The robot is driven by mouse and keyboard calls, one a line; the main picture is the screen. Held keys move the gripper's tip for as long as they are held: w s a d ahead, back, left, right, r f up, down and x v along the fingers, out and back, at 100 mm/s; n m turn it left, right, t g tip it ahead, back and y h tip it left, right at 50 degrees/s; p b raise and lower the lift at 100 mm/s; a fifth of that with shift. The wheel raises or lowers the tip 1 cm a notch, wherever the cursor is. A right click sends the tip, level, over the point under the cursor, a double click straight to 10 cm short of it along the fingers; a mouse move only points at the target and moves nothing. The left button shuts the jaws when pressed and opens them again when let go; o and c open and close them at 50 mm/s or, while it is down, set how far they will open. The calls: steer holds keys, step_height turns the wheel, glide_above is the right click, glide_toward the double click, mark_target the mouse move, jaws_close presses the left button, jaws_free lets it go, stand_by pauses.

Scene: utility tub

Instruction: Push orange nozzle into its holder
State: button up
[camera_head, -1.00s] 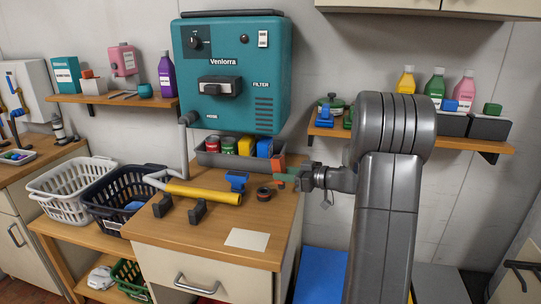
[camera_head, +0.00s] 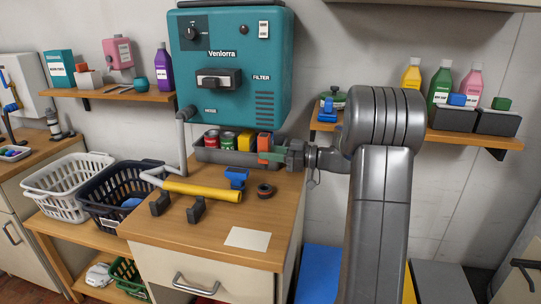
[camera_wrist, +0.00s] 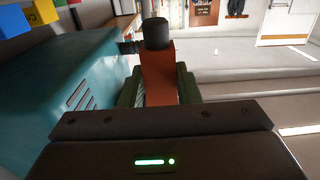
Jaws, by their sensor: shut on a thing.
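My gripper (camera_head: 270,157) has green jaws and is shut on the orange nozzle (camera_head: 264,142), at the lower right corner of the teal Venlorra unit (camera_head: 230,80). The nozzle stands about upright, in front of the right end of the grey tray (camera_head: 210,156). In the wrist view the orange nozzle (camera_wrist: 158,80) sits between the green jaws, with a dark round end at its top. The teal unit's side (camera_wrist: 75,95) is on the left there. I cannot tell which part is the holder, or whether the nozzle touches the unit or the tray.
The tray holds red, green and yellow things. A yellow tube (camera_head: 203,190) on a grey hose, two dark brackets (camera_head: 160,203), a blue piece (camera_head: 236,178), a black ring (camera_head: 265,190) and a paper sheet (camera_head: 247,239) lie on the wooden counter. Baskets (camera_head: 119,200) stand at left.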

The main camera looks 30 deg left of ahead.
steer(key=shift+f+b, duration=0.15)
steer(key=shift+b, duration=0.15)
step_height(320, 180, down, 6)
steer(key=b, duration=0.7)
steer(key=shift+r, duration=0.25)
steer(key=shift+b, duration=2)
stand_by(0.9)
steer(key=shift+f+b, duration=1.8)
steer(key=shift+b, duration=0.6)
steer(key=o, duration=1)
steer(key=shift+d, duration=0.1)
